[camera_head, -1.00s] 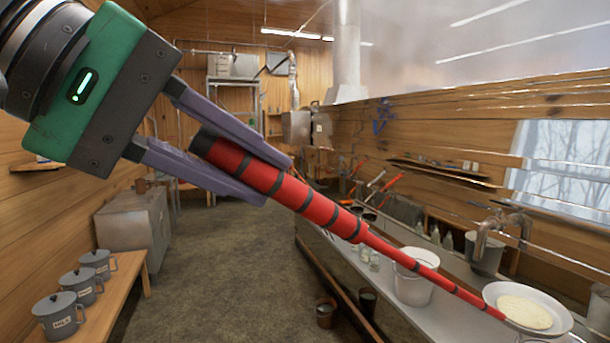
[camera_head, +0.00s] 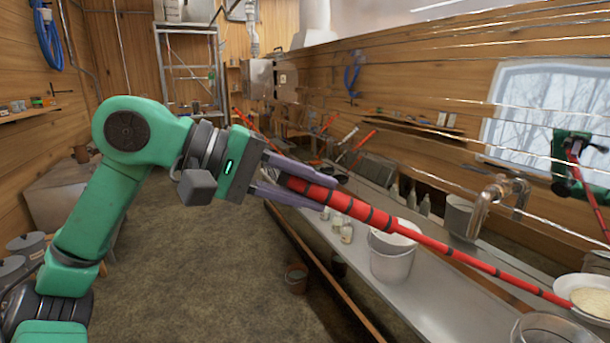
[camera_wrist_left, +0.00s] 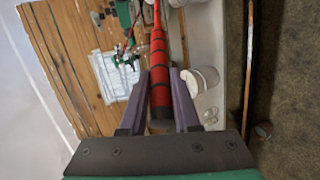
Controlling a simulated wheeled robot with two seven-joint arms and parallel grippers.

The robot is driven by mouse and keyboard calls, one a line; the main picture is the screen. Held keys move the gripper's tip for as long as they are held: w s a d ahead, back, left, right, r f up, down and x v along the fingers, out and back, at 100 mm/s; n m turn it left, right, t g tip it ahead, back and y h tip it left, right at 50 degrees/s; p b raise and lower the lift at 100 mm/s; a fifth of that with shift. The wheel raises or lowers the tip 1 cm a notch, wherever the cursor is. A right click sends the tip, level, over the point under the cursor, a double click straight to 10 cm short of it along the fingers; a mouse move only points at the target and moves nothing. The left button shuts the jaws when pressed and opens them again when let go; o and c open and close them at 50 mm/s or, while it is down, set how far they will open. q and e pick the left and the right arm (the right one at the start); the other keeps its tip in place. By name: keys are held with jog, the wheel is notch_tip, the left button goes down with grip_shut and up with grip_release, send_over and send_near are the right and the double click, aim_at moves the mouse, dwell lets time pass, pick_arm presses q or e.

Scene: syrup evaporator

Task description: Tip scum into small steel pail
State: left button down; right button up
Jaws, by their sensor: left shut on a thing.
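My left gripper (camera_head: 312,182) is shut on the red, black-banded handle of a skimmer (camera_head: 345,202). The handle slopes down to the right over the steel counter. At its far end is a round pale pan (camera_head: 583,292) holding cream-coloured scum, partly cut off by the right edge. A steel pail (camera_head: 392,258) stands on the counter below the handle, with pale contents at its rim. Another metal pail (camera_head: 550,332) shows at the bottom edge, below the pan. I cannot tell which is the small steel pail. The wrist view shows the handle (camera_wrist_left: 158,70) between both fingers.
A grey pail (camera_head: 458,215) stands by a tap (camera_head: 490,205). Small bottles (camera_head: 346,232) stand left of the pail. Floor (camera_head: 190,260) left of the counter is clear, except for a small bucket (camera_head: 296,278).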

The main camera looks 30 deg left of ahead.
pick_arm(q)
jog(key=w+a+f+n+g+h+p, duration=0.1)
jog(key=w+a+f+n+g+p, duration=0.2)
jog(key=w+f+p, duration=0.2)
jog(key=w+a+f+n+g+h+p, duration=0.2)
jog(key=w+a+f+n+g+p, duration=0.1)
jog(key=w+f+p, duration=0.3)
notch_tip(320, 180, down, 3)
jog(key=w+a+n, duration=0.1)
jog(key=w, duration=0.1)
jog(key=shift+w+a+h, duration=0.25)
jog(key=shift+w+h, duration=0.05)
jog(key=shift+r, duration=0.15)
